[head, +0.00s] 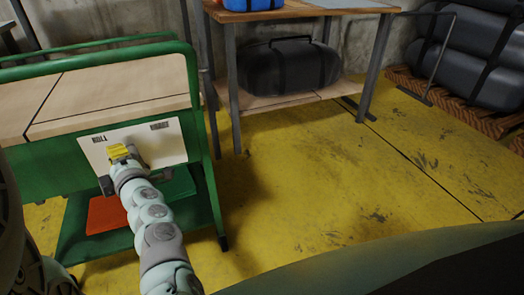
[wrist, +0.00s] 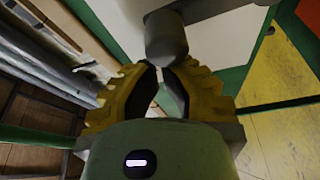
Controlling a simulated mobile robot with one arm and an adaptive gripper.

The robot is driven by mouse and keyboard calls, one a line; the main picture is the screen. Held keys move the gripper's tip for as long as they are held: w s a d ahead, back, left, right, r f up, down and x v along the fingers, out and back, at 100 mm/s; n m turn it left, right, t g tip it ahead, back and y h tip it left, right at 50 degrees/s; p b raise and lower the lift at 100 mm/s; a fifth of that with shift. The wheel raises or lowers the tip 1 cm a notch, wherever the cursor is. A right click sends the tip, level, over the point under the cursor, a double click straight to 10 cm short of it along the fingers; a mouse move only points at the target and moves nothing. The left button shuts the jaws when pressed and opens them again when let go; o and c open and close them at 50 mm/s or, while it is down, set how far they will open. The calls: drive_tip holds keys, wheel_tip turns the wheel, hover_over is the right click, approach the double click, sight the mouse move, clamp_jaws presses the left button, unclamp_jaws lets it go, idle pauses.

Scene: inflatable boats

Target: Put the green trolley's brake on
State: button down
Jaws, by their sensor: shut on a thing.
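The green trolley (head: 196,115) stands at the left in the head view, with pale wooden boards on top. A white panel (head: 170,148) on its side has the word ROLL at the left and a second, blurred word at the right. My gripper (head: 122,152) is at the panel, nearer ROLL. In the wrist view its yellow fingers (wrist: 160,72) are shut on the grey brake lever (wrist: 166,38), whose rounded end shows just beyond the fingertips. My gripper hides much of the lever in the head view, so its exact setting is unclear.
An orange-red piece (head: 106,215) lies on the trolley's lower shelf. A workbench (head: 300,12) with a dark bag (head: 288,65) on its shelf stands behind. Dark rolls (head: 465,60) lie on a pallet at the right. The yellow floor (head: 340,170) between is clear.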

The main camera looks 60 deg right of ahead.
drive_tip(key=d+m, duration=0.1)
drive_tip(key=s+d+m, duration=0.1)
drive_tip(key=s+d+m+t+h, duration=0.1)
drive_tip(key=m, duration=0.1)
drive_tip(key=shift+r, duration=0.4)
drive_tip(key=d+m, duration=0.1)
drive_tip(key=s+m+h, duration=0.1)
drive_tip(key=m, duration=0.1)
drive_tip(key=s+d+m, duration=0.1)
drive_tip(key=shift+d+f+m+h, duration=0.2)
drive_tip(key=shift+d+m+h, duration=0.1)
drive_tip(key=shift+d, duration=0.05)
drive_tip(key=shift+s+d+f+m+t+h+p, duration=0.15)
drive_tip(key=shift+d+m+h+p, duration=0.1)
drive_tip(key=shift+m, duration=0.25)
drive_tip(key=shift+s+d+f+m+t+h+p, duration=0.1)
drive_tip(key=shift+d+m+t+h+p, duration=0.1)
drive_tip(key=shift+m, duration=0.3)
